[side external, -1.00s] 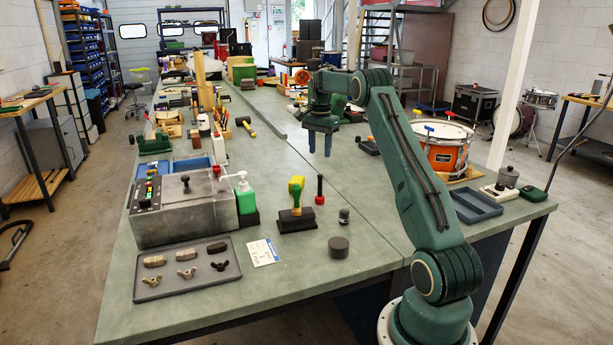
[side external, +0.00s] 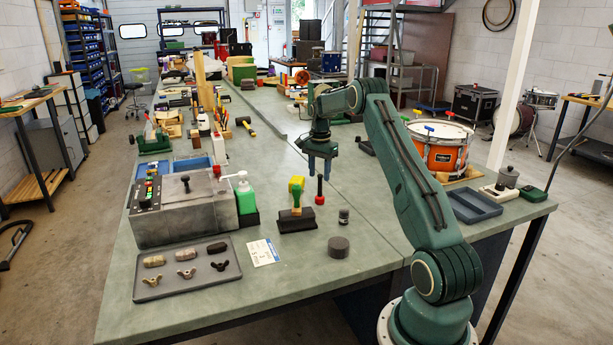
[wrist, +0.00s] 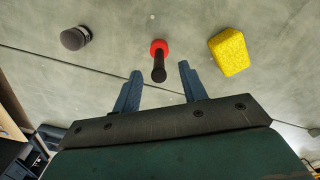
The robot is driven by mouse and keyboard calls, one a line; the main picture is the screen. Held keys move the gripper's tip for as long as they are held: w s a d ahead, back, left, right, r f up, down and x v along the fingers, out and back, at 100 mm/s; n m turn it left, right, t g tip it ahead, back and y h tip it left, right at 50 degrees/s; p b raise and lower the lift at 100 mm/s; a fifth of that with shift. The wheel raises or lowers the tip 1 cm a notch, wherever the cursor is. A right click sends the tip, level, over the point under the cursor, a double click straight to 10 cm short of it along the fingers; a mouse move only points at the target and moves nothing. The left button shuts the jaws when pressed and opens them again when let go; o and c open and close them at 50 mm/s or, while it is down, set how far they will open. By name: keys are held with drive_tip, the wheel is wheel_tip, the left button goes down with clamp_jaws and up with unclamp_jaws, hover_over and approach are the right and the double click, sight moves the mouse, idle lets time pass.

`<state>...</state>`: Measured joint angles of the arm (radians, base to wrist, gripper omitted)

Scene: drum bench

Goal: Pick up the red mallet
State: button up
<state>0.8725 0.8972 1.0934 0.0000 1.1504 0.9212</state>
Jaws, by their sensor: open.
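My gripper (side external: 321,172) points down behind and above the mallet in the side view. Its two blue fingers are apart and empty; they also show in the wrist view (wrist: 160,72). The gap between the fingertips and the mallet is hard to judge.
A yellow block (wrist: 228,52) lies right of the mallet in the wrist view, and a dark knob-like piece (wrist: 76,38) lies left. An orange drum (side external: 440,152) stands beyond my arm.

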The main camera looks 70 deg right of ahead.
sight(320, 189)
drive_tip(key=shift+s+f, duration=0.1)
drive_tip(key=shift+f, duration=2.25)
drive_tip(key=shift+c, duration=0.2)
clamp_jaws()
